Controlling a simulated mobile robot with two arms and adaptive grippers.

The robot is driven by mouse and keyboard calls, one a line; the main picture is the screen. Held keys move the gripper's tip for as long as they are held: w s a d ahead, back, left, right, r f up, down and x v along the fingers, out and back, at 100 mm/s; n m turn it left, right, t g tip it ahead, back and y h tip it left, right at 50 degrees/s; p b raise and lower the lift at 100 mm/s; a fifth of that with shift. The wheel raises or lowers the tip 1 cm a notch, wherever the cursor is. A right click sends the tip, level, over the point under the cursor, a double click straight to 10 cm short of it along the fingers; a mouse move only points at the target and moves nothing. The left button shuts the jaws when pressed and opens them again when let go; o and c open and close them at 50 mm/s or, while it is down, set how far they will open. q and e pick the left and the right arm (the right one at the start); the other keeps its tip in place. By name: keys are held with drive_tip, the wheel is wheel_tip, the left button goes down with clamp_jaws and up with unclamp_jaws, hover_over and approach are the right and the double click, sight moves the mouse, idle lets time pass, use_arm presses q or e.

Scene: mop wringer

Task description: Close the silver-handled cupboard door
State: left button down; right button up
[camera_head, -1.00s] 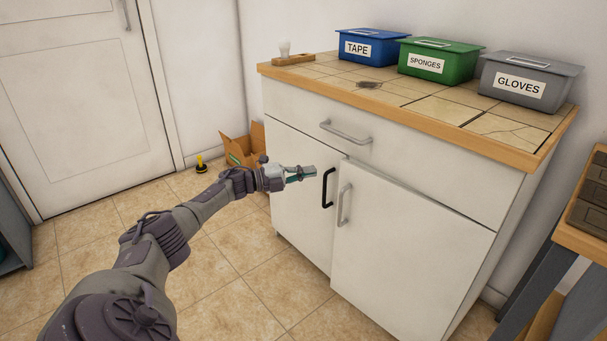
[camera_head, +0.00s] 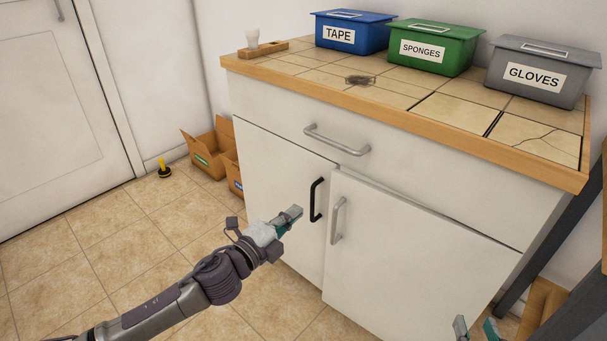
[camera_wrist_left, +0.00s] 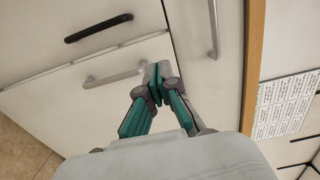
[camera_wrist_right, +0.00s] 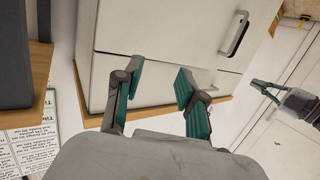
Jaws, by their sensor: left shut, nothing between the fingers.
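The silver-handled cupboard door (camera_head: 410,260) is the right one under the drawer. A narrow dark gap runs along its top edge, so it looks slightly ajar. Its silver handle (camera_head: 337,220) is upright near its left edge. The left door (camera_head: 270,180) has a black handle (camera_head: 317,199). My left gripper (camera_head: 292,213) is shut and empty, in front of the left door, left of both handles. In the left wrist view its closed tips (camera_wrist_left: 153,78) appear beside the silver handle (camera_wrist_left: 113,78). My right gripper (camera_head: 477,328) is open and empty at the lower right.
Blue (camera_head: 352,35), green (camera_head: 432,48) and grey (camera_head: 541,75) labelled bins stand on the tiled counter (camera_head: 425,122). The drawer's silver handle (camera_head: 337,140) sticks out above the doors. Cardboard boxes (camera_head: 210,150) sit on the floor left of the cupboard. The tiled floor in front is clear.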

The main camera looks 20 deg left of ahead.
use_arm(q)
drive_tip(key=b, duration=0.1)
approach(334, 179)
drive_tip(key=w, duration=0.2)
drive_tip(key=x, duration=0.2)
drive_tip(key=b+x, duration=0.1)
drive_tip(key=x, duration=0.1)
drive_tip(key=shift+w+d, duration=0.3)
drive_tip(key=shift+d, duration=0.15)
drive_tip(key=shift+w+d+r, duration=0.1)
drive_tip(key=shift+w, duration=0.25)
use_arm(e)
wheel_tip(334, 179, up, 9)
drive_tip(key=a+t+y, duration=0.1)
drive_tip(key=t+y, duration=0.1)
drive_tip(key=t, duration=0.4)
drive_tip(key=shift+s+r, duration=0.15)
drive_tip(key=shift+s, duration=0.15)
